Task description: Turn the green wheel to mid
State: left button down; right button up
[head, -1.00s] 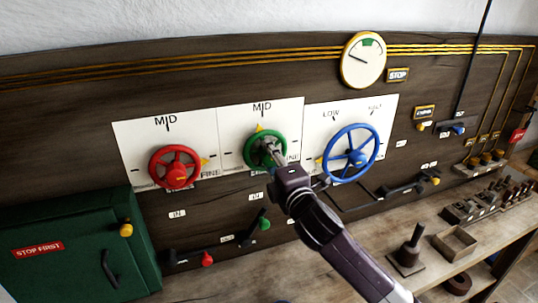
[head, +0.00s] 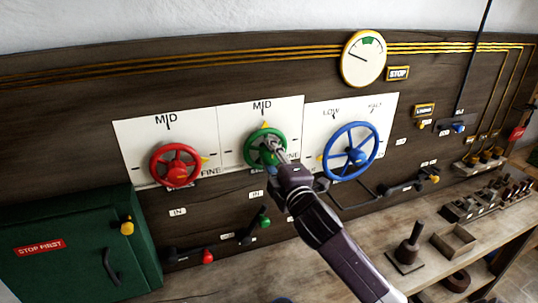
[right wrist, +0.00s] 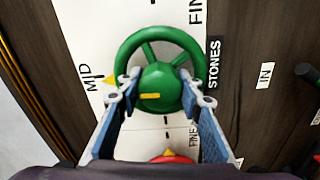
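The green wheel (head: 280,147) is mounted on the middle white plate of the dark wooden panel. Its yellow pointer (head: 264,126) is at the top, just under the MID mark (head: 262,106). In the right wrist view, the green wheel (right wrist: 192,52) fills the middle and its pointer (right wrist: 110,81) faces the MID label (right wrist: 88,78). My right gripper (right wrist: 157,80) is at the wheel with its fingers spread on either side of the hub; any contact is hard to tell. In the head view, my right gripper (head: 274,150) covers the wheel's lower right. My left gripper is out of view.
A red wheel (head: 175,147) is to the left and a blue wheel (head: 351,124) to the right. Small levers, including a green-knobbed one (head: 264,222), sit below. A green cabinet (head: 80,270) stands lower left, and a wooden bench (head: 385,225) lower right.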

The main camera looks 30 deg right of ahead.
aim_at(273, 159)
jog(key=o, duration=0.4)
jog(key=shift+d, duration=0.1)
jog(key=shift+o, duration=0.2)
jog(key=v, duration=0.7)
jog(key=shift+s, duration=0.25)
